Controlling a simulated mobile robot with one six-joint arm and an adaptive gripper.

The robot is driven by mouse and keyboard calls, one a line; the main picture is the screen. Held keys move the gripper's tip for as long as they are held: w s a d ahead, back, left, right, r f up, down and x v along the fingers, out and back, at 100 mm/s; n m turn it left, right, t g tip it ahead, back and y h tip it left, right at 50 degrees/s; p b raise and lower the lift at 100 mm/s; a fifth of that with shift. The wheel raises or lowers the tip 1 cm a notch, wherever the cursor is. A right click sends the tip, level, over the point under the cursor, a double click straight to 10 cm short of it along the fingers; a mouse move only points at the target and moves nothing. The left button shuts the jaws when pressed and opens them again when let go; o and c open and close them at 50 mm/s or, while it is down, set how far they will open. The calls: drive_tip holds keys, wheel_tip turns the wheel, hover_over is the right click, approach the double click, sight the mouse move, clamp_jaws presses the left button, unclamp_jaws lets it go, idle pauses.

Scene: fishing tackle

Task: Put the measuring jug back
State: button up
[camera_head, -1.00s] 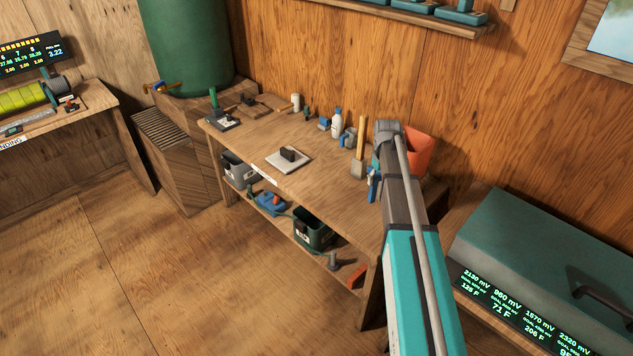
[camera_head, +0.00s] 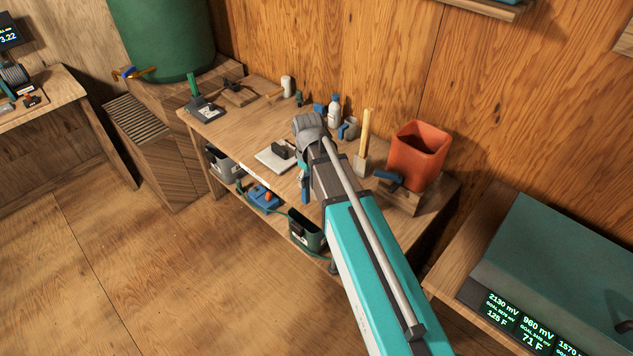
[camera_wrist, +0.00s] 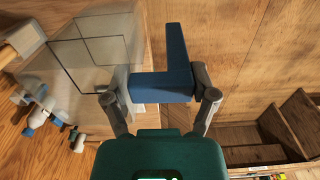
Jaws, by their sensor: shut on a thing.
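My gripper (camera_wrist: 160,96) is shut on the blue handle of the measuring jug (camera_wrist: 174,82), with one finger on each side. The jug's body looks clear and greyish with dark lines, and fills the upper left of the wrist view. In the head view the blue handle (camera_head: 305,188) shows below my wrist, near the front edge of the workbench (camera_head: 240,135). The clear body is hard to make out there, and my arm hides part of the area. Whether the jug touches anything cannot be told.
A pale pad with a dark block (camera_head: 277,158) lies mid-bench, close to my wrist. A white bottle (camera_head: 335,111), a wooden-handled tool (camera_head: 364,145) and an orange bucket (camera_head: 417,155) stand along the back and right. Bins and tools fill the lower shelf (camera_head: 265,198).

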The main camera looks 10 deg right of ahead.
drive_tip(key=shift+w+a, duration=0.25)
drive_tip(key=shift+a, duration=0.2)
drive_tip(key=w+d+f+b, duration=0.1)
drive_tip(key=w+f+b, duration=0.8)
drive_tip(key=w, duration=0.4)
drive_tip(key=shift+d, duration=0.25)
